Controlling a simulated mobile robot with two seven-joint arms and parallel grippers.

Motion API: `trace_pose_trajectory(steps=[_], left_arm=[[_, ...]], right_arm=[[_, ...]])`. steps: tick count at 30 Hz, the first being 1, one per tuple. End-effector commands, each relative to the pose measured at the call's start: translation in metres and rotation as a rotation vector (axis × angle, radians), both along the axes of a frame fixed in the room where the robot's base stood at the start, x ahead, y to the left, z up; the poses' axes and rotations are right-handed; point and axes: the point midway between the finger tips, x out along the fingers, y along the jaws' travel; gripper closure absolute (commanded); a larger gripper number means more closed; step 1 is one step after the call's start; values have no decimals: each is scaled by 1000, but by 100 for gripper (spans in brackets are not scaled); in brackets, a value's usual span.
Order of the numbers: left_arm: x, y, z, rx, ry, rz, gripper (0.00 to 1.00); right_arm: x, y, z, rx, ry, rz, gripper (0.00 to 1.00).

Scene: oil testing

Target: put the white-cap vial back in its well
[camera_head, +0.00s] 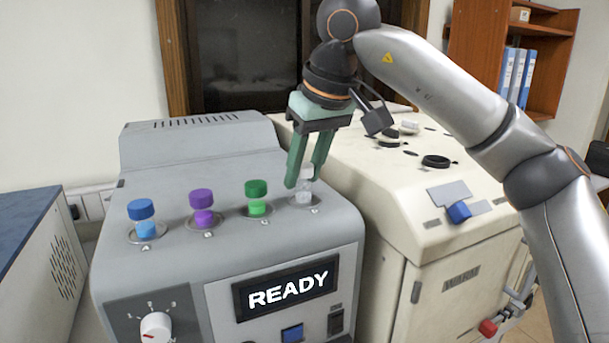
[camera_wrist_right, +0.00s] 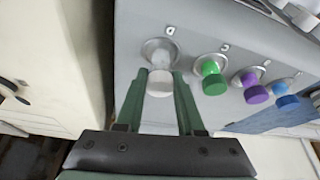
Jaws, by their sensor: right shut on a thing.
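The white-cap vial (camera_head: 302,194) stands at the rightmost well, D, on top of the grey tester in the head view. In the right wrist view its white cap (camera_wrist_right: 160,83) is between the fingertips, with the well's ring just beyond it. My right gripper (camera_head: 305,180) comes down from above and is shut on the vial near its cap. The fingers partly hide the cap in the head view. The vial looks about upright, with its lower end at the well; how deep it sits I cannot tell. My left gripper is in neither view.
Blue-cap (camera_head: 141,219), purple-cap (camera_head: 202,208) and green-cap (camera_head: 257,198) vials stand in the wells to the left. The grey tester (camera_head: 200,260) shows READY on its screen (camera_head: 286,289). A cream machine (camera_head: 450,220) stands close on the right.

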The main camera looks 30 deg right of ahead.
Motion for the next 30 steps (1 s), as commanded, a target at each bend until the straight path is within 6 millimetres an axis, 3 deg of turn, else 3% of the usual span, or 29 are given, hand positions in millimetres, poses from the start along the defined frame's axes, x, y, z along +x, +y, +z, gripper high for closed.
trace_pose_trajectory(steps=[4, 14, 15, 23, 30], left_arm=[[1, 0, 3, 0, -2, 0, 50], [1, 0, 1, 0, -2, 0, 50], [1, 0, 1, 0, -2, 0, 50], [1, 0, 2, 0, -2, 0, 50], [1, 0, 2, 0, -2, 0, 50]], right_arm=[[0, 0, -12, 1, 0, 0, 100], [0, 0, -16, 1, -1, 0, 100], [0, 0, -16, 1, -1, 0, 62], [0, 0, -15, 1, -1, -1, 33], [0, 0, -14, 1, -1, -1, 33]])
